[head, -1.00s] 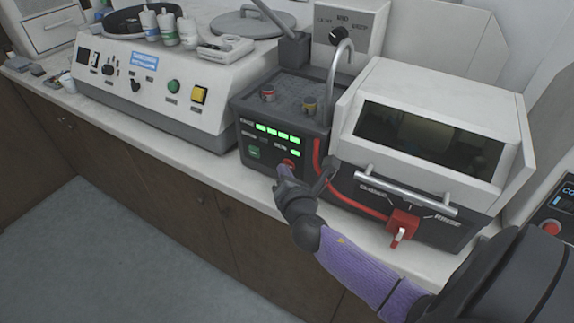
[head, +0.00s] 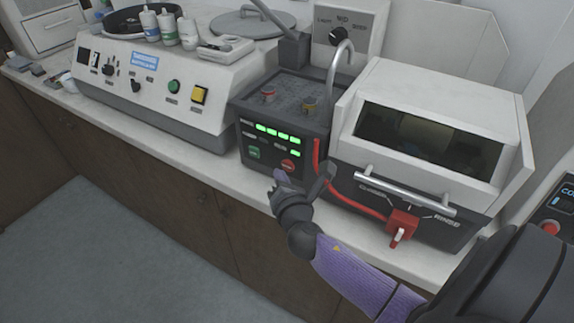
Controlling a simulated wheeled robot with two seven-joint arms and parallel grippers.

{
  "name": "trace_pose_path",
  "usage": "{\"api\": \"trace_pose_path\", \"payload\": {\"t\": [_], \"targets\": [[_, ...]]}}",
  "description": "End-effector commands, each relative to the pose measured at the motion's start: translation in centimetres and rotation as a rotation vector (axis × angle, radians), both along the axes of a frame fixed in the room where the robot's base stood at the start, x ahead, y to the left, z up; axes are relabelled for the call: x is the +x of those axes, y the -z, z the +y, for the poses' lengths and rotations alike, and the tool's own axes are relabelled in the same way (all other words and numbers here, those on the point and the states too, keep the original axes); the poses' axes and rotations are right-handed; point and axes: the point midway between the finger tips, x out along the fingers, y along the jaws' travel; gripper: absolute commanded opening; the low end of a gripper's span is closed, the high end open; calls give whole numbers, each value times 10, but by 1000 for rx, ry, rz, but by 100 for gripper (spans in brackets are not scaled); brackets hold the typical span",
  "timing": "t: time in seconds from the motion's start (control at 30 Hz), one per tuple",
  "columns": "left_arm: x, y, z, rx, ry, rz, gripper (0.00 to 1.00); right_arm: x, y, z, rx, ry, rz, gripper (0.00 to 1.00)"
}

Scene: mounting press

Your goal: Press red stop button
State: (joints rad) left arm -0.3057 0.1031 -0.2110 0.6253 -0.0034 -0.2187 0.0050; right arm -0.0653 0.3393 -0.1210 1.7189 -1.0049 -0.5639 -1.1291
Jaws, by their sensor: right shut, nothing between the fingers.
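A small gap seems to show between tip and button. The green indicator lights (head: 277,134) on the panel are lit. My left gripper is not in view.
A red hose (head: 345,197) runs from the box to a red valve (head: 402,222) under the white-lidded unit (head: 430,95) on the right. A grinder-like machine (head: 150,85) with its own buttons stands on the left. The counter's front edge (head: 215,165) is clear.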

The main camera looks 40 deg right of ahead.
Motion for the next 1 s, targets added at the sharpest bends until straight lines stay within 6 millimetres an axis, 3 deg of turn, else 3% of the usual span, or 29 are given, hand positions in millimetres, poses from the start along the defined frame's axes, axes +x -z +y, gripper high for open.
{"api": "trace_pose_path", "payload": {"t": [0.5,1.0], "targets": [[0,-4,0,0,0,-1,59,-18,0,44,1,0,0,0],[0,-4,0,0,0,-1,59,-19,0,45,0,-1,1,0]]}}
